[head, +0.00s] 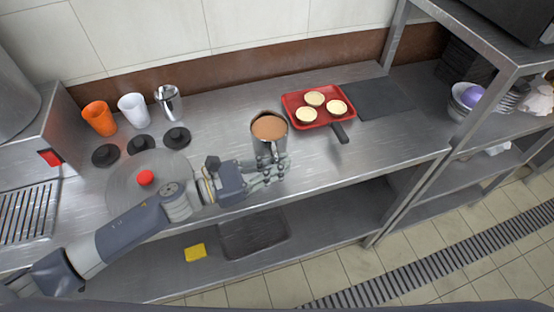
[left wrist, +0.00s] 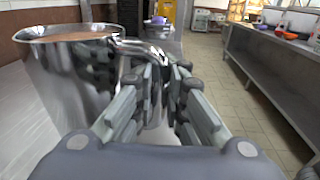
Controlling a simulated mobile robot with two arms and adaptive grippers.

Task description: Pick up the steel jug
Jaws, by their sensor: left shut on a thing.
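The steel jug (head: 269,130) stands upright on the steel counter in the head view, filled near the rim with something brown. In the left wrist view the jug (left wrist: 55,85) fills the left side, shiny, with its handle towards me. My left gripper (head: 277,170) is at the front of the jug and is shut on its handle. In the left wrist view the fingers of my left gripper (left wrist: 168,92) close around the handle, hiding part of it. My right gripper is in neither view.
A red tray (head: 292,100) with three pale tarts stands right of the jug, beside a dark mat (head: 380,98). Orange (head: 99,118), white (head: 133,110) and steel (head: 168,103) cups stand at the back left with black lids. A round lid with a red knob (head: 145,177) lies left.

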